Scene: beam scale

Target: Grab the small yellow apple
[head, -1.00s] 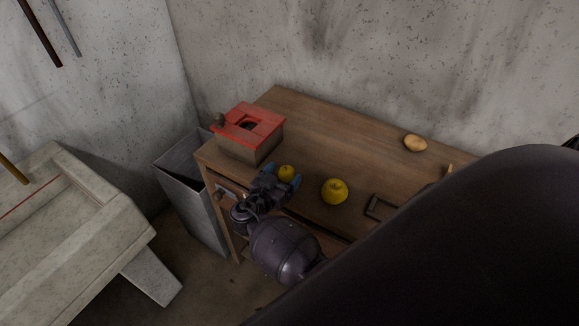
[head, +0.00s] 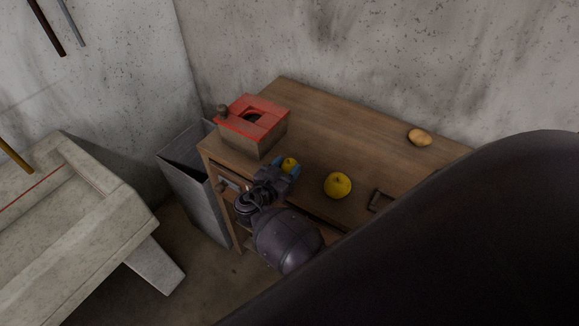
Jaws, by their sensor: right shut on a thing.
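The small yellow apple (head: 289,164) is at the front left part of the wooden table, between the fingers of my right gripper (head: 287,169). The blue fingertips are closed on it, and the gripper hides its lower part. I cannot tell whether it still touches the tabletop. A larger yellow apple (head: 337,185) sits on the table to the right of the gripper, apart from it. My left gripper is not in view.
A red-topped box (head: 252,122) stands on the table (head: 322,118) behind the gripper. A potato-like item (head: 419,138) lies at the back right. A dark metal handle-shaped item (head: 379,200) is right of the larger apple. A grey bin (head: 195,180) stands left of the table. My dark arm covers the lower right.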

